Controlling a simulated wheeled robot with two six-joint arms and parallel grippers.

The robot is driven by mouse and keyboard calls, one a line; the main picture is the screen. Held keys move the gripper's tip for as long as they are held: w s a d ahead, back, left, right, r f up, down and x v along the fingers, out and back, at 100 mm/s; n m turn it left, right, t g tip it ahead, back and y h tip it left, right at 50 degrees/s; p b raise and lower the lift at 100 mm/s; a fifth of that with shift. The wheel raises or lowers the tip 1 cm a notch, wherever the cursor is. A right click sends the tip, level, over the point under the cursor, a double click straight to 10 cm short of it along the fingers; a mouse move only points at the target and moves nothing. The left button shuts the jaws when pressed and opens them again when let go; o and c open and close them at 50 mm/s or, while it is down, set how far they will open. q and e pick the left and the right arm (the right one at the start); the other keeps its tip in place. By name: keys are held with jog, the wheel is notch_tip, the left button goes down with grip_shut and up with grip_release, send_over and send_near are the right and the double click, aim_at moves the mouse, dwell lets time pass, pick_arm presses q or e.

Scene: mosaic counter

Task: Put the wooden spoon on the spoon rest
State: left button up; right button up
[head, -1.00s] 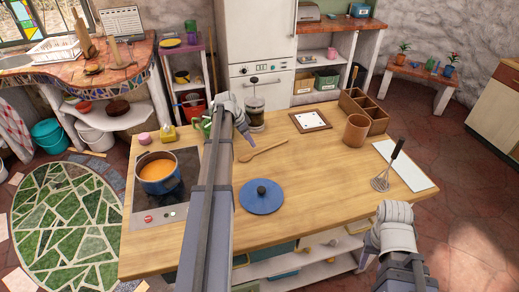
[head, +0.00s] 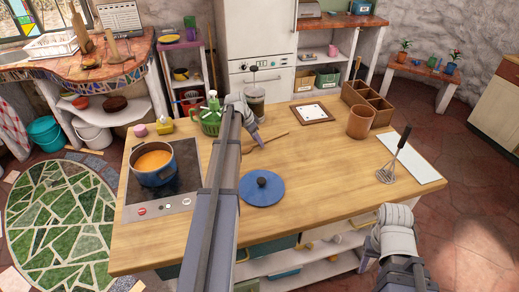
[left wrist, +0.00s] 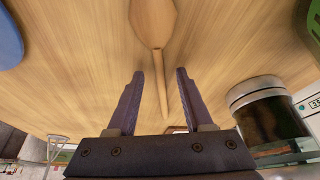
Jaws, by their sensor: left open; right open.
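The wooden spoon (head: 275,137) lies on the wooden counter, its bowl end partly hidden by my left gripper (head: 255,142) in the head view. In the left wrist view the spoon's bowl (left wrist: 153,20) is beyond the fingertips, and its handle runs between the open fingers (left wrist: 160,75) without visible contact. My right gripper (head: 365,260) hangs low at the counter's front right, mostly hidden by its wrist, away from the spoon. I cannot tell for sure which thing is the spoon rest; a framed white tile (head: 313,113) lies behind the spoon.
A blue lid (head: 262,189) lies in front of the spoon. A blue pot (head: 153,163) stands on the hob at left. A French press (head: 254,103) stands close behind my left gripper.

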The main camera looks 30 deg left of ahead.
pick_arm(q)
jog(key=shift+w+f, duration=0.1)
grip_shut()
dwell(0.3)
